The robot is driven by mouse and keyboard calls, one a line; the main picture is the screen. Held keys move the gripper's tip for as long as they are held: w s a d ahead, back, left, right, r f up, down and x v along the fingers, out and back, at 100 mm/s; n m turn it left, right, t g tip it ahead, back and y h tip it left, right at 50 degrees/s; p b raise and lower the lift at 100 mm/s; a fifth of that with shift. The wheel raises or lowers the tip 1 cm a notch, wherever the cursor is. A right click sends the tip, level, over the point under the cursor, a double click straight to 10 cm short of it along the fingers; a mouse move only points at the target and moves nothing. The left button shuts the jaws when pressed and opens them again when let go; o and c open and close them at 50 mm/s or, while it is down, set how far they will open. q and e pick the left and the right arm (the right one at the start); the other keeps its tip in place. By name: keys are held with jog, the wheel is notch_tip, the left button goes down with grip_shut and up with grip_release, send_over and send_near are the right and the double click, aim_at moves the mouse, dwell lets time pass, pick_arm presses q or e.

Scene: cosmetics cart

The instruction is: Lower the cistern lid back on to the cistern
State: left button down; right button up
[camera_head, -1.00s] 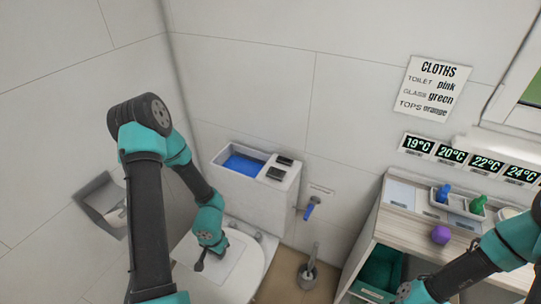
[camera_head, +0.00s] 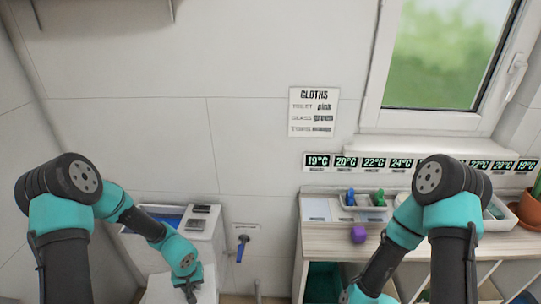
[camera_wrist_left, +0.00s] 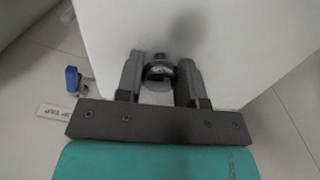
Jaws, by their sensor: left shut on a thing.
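The white cistern (camera_head: 212,240) stands against the back wall, left of centre in the head view. Its top is open, showing blue water (camera_head: 166,220) and dark fittings (camera_head: 199,210). My left gripper (camera_head: 191,291) is in front of the cistern, apart from its opening. In the left wrist view my left gripper (camera_wrist_left: 160,72) is shut on the metal knob (camera_wrist_left: 159,68) of a flat white panel, the cistern lid (camera_wrist_left: 215,40). The lid's white surface (camera_head: 158,287) shows partly below the gripper in the head view, cut by the frame's bottom edge. My right gripper's fingers are out of view.
A blue-handled valve (camera_head: 241,248) is on the wall right of the cistern. A wooden cart (camera_head: 325,235) stands further right, with a purple object (camera_head: 358,234) and a tray (camera_head: 364,207) of small bottles. A window (camera_head: 445,60) is above it.

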pick_arm(q)
jog(key=w+d+r+n, duration=0.1)
jog(key=w+d+r, duration=0.3)
jog(key=d, duration=0.6)
jog(key=w+d+r+n, duration=0.2)
jog(key=w+d+r, duration=0.3)
jog(key=d, duration=0.5)
jog(key=shift+r, duration=0.2)
jog(key=shift+w+r, duration=0.1)
notch_tip(320, 180, up, 13)
jog(key=w+m, duration=0.2)
jog(key=shift+w, duration=0.25)
jog(key=shift+a, duration=0.1)
